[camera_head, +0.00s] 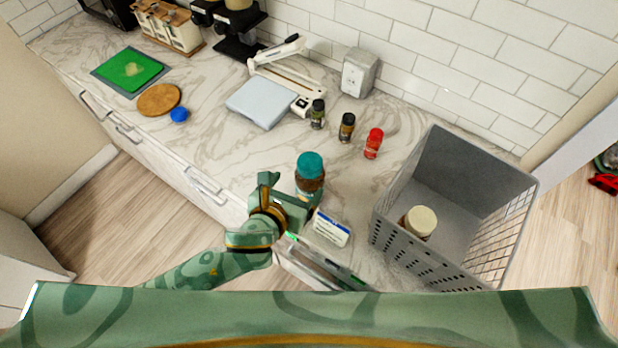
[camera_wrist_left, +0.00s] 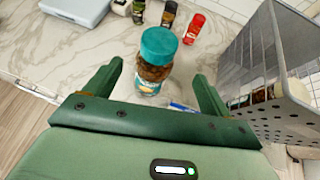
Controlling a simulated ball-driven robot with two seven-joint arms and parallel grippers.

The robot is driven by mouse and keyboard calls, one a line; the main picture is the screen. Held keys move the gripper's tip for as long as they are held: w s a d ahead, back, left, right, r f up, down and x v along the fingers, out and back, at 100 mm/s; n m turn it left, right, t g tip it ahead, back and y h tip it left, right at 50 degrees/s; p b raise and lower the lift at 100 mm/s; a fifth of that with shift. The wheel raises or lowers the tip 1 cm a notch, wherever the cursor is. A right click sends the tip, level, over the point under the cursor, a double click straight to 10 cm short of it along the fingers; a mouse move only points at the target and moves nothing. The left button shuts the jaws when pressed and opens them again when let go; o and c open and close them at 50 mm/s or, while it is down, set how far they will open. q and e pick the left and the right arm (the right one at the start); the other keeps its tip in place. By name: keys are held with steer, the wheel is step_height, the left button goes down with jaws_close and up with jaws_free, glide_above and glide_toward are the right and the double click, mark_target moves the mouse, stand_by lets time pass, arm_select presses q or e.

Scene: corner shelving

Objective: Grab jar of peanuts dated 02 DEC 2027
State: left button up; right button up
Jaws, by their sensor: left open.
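A jar with a teal lid and brown contents (camera_head: 310,174) stands upright on the marble counter near its front edge. It also shows in the left wrist view (camera_wrist_left: 155,62), ahead of and between my open fingers. My left gripper (camera_head: 293,195) is open at the jar; in the left wrist view its two fingers (camera_wrist_left: 153,88) spread on either side with nothing clamped. No date can be read on the jar. Another jar with a cream lid (camera_head: 419,222) is inside the grey crate (camera_head: 455,165), its label not readable. My right gripper is not in view.
A small white and blue box (camera_head: 331,229) lies just right of the teal-lidded jar. Spice bottles (camera_head: 347,127) and a red shaker (camera_head: 373,143) stand behind. A scale (camera_head: 262,103), a cork disc (camera_head: 159,100) and a blue cap (camera_head: 179,114) lie farther left.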

mark_target(310, 166)
arm_select(q)
steer(key=x, duration=0.5)
steer(key=shift+s, duration=0.1)
steer(key=b+x, duration=0.1)
steer(key=x, duration=0.4)
steer(key=shift+w, duration=0.45)
steer(key=shift+s+a, duration=0.1)
steer(key=shift+s, duration=0.05)
steer(key=c, duration=0.8)
jaws_close()
